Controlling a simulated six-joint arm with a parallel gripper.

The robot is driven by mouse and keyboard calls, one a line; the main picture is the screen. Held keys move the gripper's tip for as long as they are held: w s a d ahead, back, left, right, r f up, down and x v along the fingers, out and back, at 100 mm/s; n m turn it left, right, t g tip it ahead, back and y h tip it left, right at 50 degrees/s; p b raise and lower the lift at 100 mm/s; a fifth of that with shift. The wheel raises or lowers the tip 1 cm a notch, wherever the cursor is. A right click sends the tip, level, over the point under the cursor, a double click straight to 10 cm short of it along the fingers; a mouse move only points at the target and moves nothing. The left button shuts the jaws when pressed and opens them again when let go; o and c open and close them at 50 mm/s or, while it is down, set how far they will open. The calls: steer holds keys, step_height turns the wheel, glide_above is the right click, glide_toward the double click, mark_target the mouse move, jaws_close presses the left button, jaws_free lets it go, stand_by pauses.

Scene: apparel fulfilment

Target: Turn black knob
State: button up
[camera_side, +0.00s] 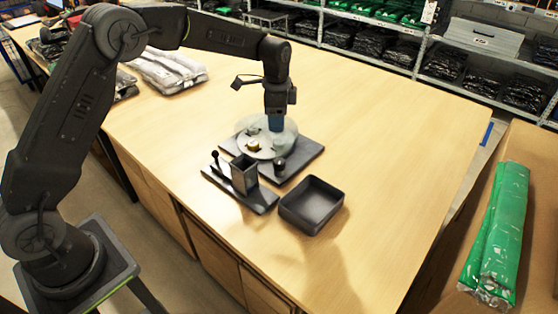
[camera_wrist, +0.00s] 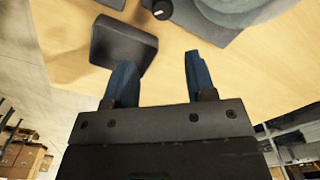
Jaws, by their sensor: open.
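The black knob (camera_side: 279,165) sits at the front edge of a dark base plate (camera_side: 308,152), beside a pale round disc (camera_side: 245,127) on that plate. In the wrist view the knob (camera_wrist: 161,9) is at the top edge, partly cut off, with a small white mark. My gripper (camera_side: 276,124) points down over the disc, behind the knob in the side view and apart from it. In the wrist view its two blue fingers (camera_wrist: 158,62) are spread, with only bare wood seen between them. The disc's far part is partly hidden by my gripper.
A dark plate with a square cup (camera_side: 243,173) and a small ball-topped stick (camera_side: 215,156) stands in front. An empty black tray (camera_side: 311,204) lies to its right. Grey bagged garments (camera_side: 168,70) lie at the back left. The table's right side is clear.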

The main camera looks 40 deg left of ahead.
mark_target(279, 161)
steer(key=f, duration=1.5)
steer(key=shift+w+f, duration=0.2)
steer(key=shift+w, duration=0.2)
steer(key=shift+c, duration=0.4)
steer(key=c, duration=0.6)
steer(key=n, duration=0.3)
steer(key=shift+n, duration=2.7)
